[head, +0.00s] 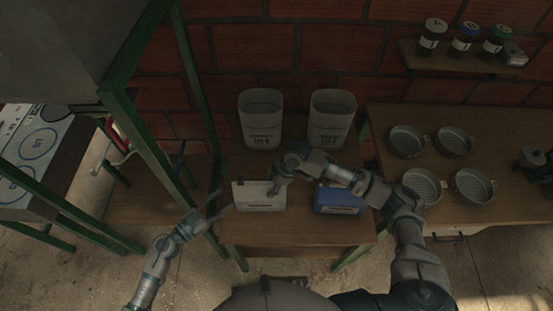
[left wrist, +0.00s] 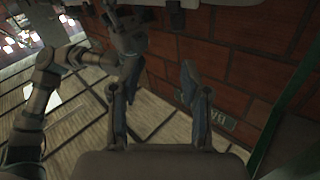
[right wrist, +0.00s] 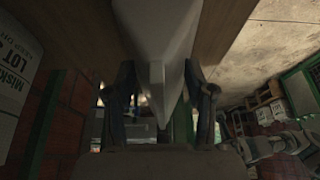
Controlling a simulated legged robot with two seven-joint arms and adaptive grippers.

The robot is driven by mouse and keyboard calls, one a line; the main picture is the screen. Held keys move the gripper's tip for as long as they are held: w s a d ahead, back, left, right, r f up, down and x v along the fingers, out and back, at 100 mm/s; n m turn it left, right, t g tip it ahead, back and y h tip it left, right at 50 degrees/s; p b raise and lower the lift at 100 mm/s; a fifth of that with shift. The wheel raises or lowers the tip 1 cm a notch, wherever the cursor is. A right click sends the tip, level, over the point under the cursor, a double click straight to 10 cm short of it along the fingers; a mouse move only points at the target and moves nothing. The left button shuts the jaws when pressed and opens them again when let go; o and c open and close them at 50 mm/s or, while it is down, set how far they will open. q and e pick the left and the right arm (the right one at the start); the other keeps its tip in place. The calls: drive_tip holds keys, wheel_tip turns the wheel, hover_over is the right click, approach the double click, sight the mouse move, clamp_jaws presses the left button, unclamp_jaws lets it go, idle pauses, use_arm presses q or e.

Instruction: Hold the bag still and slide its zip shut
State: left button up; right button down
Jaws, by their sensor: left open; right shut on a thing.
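The white bag (head: 259,204) with a dark label line stands at the left of the wooden table. My right gripper (head: 274,186) reaches down to its top edge, right of the middle. In the right wrist view the bag (right wrist: 158,30) is a pale wedge between the fingers of the right gripper (right wrist: 162,95), which is shut on it. A small pale tab (right wrist: 157,75) shows there; I cannot tell whether it is the zip's slider. My left gripper (head: 223,202) is open and empty, just left of the bag and apart from it. Its spread fingers show in the left wrist view (left wrist: 154,90).
A blue box (head: 340,198) stands right of the bag, under my right forearm. Two pale bins (head: 261,115) (head: 332,115) stand behind. Several round sieves (head: 421,186) lie on the right bench. A green frame post (head: 196,95) rises at the left.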

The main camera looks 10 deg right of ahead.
use_arm(q)
drive_tip(key=d+r+m+g+y, duration=0.15)
drive_tip(key=d+m+g, duration=0.25)
drive_tip(key=m, duration=0.4)
drive_tip(key=s+d+r+m+g+y, duration=0.1)
drive_tip(key=d+r+m+g, duration=0.15)
drive_tip(key=m, duration=0.55)
drive_tip(key=d+r+m+g+y, duration=0.1)
drive_tip(key=d+r+m+g, duration=0.1)
drive_tip(key=d+m+g, duration=0.45)
drive_tip(key=w+a+r+m+t+y, duration=0.3)
drive_tip(key=w+a+m+t+y, duration=0.25)
drive_tip(key=a+m+y, duration=0.35)
drive_tip(key=s+d+r+m+g+h, duration=0.1)
drive_tip(key=s+d+r+g+h, duration=0.1)
drive_tip(key=s+d+h, duration=0.4)
drive_tip(key=s+d+r+g+h, duration=0.3)
drive_tip(key=d+h, duration=0.2)
drive_tip(key=d, duration=0.2)
wheel_tip(320, 180, up, 12)
drive_tip(key=n+t+h, duration=0.5)
drive_tip(key=n+h, duration=0.3)
drive_tip(key=h, duration=0.1)
drive_tip(key=shift+w, duration=0.15)
